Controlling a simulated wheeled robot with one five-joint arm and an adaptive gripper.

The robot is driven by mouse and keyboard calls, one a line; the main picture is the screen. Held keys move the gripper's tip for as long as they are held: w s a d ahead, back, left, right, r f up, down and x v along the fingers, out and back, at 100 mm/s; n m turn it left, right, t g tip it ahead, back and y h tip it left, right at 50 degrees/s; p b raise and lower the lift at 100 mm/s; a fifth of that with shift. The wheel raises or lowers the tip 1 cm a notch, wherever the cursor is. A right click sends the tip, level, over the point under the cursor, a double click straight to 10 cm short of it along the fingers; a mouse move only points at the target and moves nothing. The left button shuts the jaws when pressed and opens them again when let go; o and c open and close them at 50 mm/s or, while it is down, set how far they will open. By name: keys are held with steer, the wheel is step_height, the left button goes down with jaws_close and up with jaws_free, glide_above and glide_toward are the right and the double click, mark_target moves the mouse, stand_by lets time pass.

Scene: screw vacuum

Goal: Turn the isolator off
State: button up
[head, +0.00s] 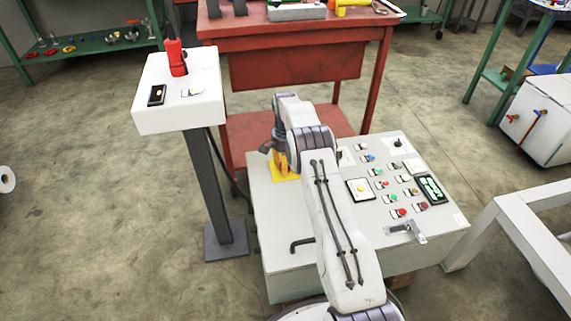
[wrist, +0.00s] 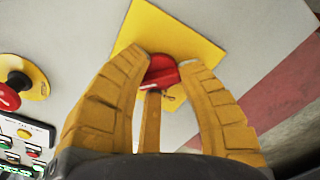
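The isolator is a red rotary knob (wrist: 162,72) on a square yellow plate (wrist: 187,36), seen at the top middle of the wrist view. In the head view only part of the yellow plate (head: 287,176) shows, at the far left corner of the grey panel; the knob is hidden by my arm. The yellow fingers of my gripper (wrist: 166,66) curve in around the knob, one tip at its left end and one at its right, with no gap visible. A third finger reaches up from below it. The knob's bar lies nearly level in the wrist view, slightly tilted.
The grey control panel (head: 283,225) carries several buttons and a lever (head: 407,230). A red emergency button (wrist: 10,95) on a yellow disc is left in the wrist view. A white pedestal box (head: 180,110) stands left; a red workbench (head: 300,40) stands behind.

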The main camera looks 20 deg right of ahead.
steer(key=shift+s+f, duration=0.1)
steer(key=shift+f, duration=0.05)
jaws_close()
steer(key=shift+s+n, duration=0.1)
steer(key=shift+n, duration=0.2)
steer(key=n+p, duration=0.1)
steer(key=n, duration=0.2)
steer(key=shift+n, duration=0.4)
steer(key=n, duration=0.4)
steer(key=shift+s+d+f+p, duration=0.1)
steer(key=shift+f+p, duration=0.05)
steer(key=shift+p, duration=0.25)
steer(key=n, duration=0.9)
steer(key=shift+n, duration=0.3)
steer(key=shift+d, duration=0.1)
